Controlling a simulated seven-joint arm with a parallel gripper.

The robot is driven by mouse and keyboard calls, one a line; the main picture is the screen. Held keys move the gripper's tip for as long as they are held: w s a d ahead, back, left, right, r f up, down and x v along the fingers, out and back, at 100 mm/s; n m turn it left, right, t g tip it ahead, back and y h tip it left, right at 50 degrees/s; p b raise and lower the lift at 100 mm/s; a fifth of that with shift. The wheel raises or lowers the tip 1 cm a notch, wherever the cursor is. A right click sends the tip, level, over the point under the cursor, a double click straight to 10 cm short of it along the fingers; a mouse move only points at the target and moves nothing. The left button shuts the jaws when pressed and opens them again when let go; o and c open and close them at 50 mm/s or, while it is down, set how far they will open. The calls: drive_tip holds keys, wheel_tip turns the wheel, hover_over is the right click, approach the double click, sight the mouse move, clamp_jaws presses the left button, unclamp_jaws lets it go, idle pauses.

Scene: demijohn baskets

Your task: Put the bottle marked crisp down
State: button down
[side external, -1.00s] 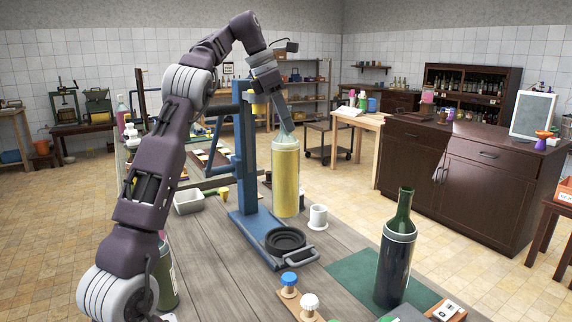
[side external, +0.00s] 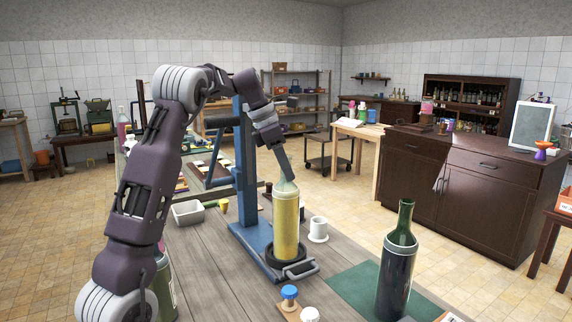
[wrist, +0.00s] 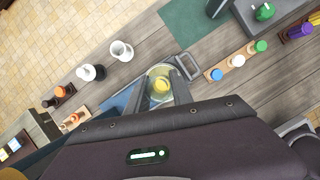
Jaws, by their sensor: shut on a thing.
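A clear bottle with yellow contents (side external: 286,225) stands upright at the blue bench press (side external: 241,200). Its base appears to be inside the black round ring (side external: 300,256) on the press foot, though I cannot tell whether it bears fully on it. No writing on it is legible from here. My gripper (side external: 286,178) is shut on its narrow top, coming down at a slant from the upper left. In the wrist view the bottle (wrist: 161,84) shows from above between my fingers.
A dark green bottle (side external: 397,265) stands on a green mat (side external: 348,282) to the right. A white mug (side external: 318,231) stands close to the right of the press. Blue and white knobs (side external: 289,293) are in front. A grey tray (side external: 187,213) lies left of the press.

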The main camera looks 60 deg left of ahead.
drive_tip(key=c, duration=1.1)
unclamp_jaws()
drive_tip(key=shift+f, duration=0.15)
drive_tip(key=shift+v, duration=6.2)
